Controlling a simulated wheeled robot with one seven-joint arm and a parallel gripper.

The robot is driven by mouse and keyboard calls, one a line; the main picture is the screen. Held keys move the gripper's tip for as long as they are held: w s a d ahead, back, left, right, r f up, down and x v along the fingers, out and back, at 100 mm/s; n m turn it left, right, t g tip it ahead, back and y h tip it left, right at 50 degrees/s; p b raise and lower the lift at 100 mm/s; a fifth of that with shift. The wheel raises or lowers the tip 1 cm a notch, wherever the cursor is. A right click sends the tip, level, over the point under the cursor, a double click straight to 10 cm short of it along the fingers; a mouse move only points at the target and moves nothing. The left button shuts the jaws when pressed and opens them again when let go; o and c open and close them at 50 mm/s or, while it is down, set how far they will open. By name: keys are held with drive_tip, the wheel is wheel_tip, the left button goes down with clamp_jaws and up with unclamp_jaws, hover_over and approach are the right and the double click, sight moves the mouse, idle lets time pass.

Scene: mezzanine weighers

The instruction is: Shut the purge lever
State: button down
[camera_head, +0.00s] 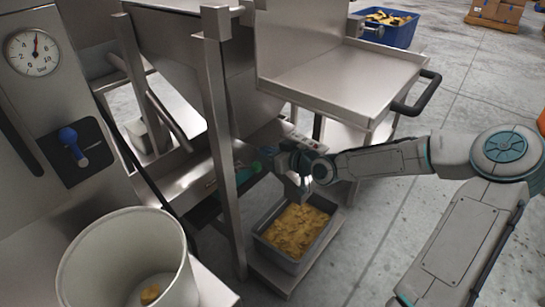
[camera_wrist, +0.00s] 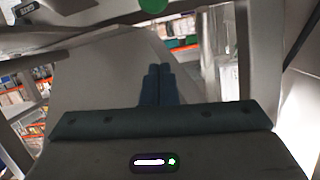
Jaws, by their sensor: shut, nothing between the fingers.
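A green-ended handle (camera_head: 247,171) shows beside my gripper, under the steel hopper. A round green knob (camera_wrist: 153,5) shows at the top edge of the wrist view, beyond my fingertips. I read no label that says which is the purge lever. My gripper (camera_head: 268,157) is near the green handle; I cannot tell whether they touch. In the wrist view, my fingers (camera_wrist: 158,70) are together and empty.
A grey bin of yellow chips (camera_head: 297,230) stands below my gripper. A steel post (camera_head: 222,140) rises left of it. A steel tray (camera_head: 345,82) with a black handle (camera_head: 416,98) is above my arm. A white bucket (camera_head: 125,260) stands front left. Open floor lies right.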

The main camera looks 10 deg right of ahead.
sight(259, 164)
drive_tip(key=b+x, duration=0.1)
drive_tip(key=x, duration=0.5)
drive_tip(key=shift+f+b, duration=0.2)
drive_tip(key=shift+b, duration=0.2)
drive_tip(key=shift+s+d+f+b, duration=0.2)
drive_tip(key=shift+s+f+b, duration=0.15)
drive_tip(key=shift+f, duration=0.25)
drive_tip(key=shift+s+d+f+b, duration=0.25)
drive_tip(key=shift+f+b, duration=0.1)
drive_tip(key=shift+f, duration=0.3)
drive_tip(key=shift+s+f, duration=0.3)
drive_tip(key=shift+d+f, duration=0.1)
drive_tip(key=shift+f, duration=0.05)
